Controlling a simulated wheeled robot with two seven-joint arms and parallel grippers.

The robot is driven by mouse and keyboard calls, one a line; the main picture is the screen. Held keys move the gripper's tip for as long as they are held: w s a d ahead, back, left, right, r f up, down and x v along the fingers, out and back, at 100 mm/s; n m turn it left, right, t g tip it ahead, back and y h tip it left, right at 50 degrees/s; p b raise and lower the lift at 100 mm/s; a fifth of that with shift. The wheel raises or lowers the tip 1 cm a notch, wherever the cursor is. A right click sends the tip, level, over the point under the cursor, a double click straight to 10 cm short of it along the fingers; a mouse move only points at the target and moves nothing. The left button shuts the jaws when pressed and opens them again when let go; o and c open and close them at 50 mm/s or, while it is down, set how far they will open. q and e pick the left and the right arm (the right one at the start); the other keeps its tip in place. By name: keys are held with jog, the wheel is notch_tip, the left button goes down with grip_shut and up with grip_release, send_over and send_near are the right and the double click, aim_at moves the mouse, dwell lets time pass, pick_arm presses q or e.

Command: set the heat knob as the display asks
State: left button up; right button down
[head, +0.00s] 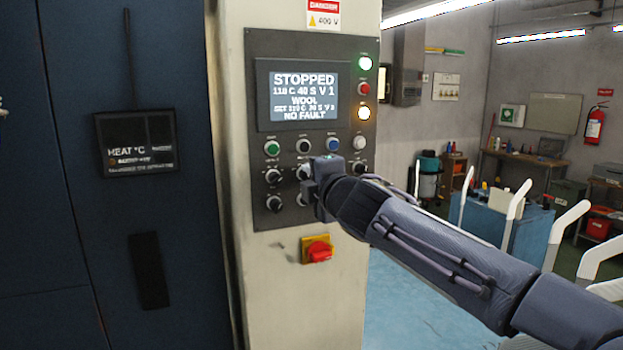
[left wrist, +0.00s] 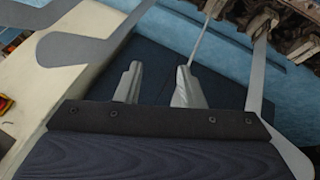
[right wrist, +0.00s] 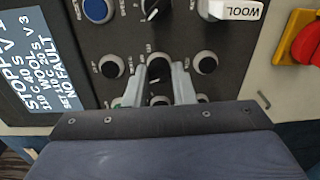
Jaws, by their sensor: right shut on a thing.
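The display (head: 303,96) on the dark control panel (head: 259,58) reads STOPPED, 110 C 40 S V 1, WOOL, a smaller SET line ending in V 3, and NO FAULT. The SET line's other figures are hard to read. My right gripper (head: 312,188) is at the panel's middle knob row. In the right wrist view its fingers (right wrist: 160,88) are closed around a black round knob (right wrist: 158,70), second from the left in that row. Its label is too small to read, so I cannot tell whether it is the heat knob. My left gripper (left wrist: 157,86) is open and empty, away from the panel.
A red switch on yellow (head: 318,252) sits below the panel. A HEAT °C plate (head: 137,142) is on the blue cabinet at left. White rails (head: 517,205) stand at right.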

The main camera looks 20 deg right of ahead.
jog(key=shift+r, duration=0.1)
dwell(0.4)
jog(key=c, duration=1.3)
grip_release()
jog(key=shift+o, duration=0.2)
jog(key=shift+s, duration=0.1)
jog(key=s, duration=0.7)
jog(key=shift+s+a, duration=0.2)
jog(key=shift+s, duration=0.15)
jog(key=shift+r, duration=0.1)
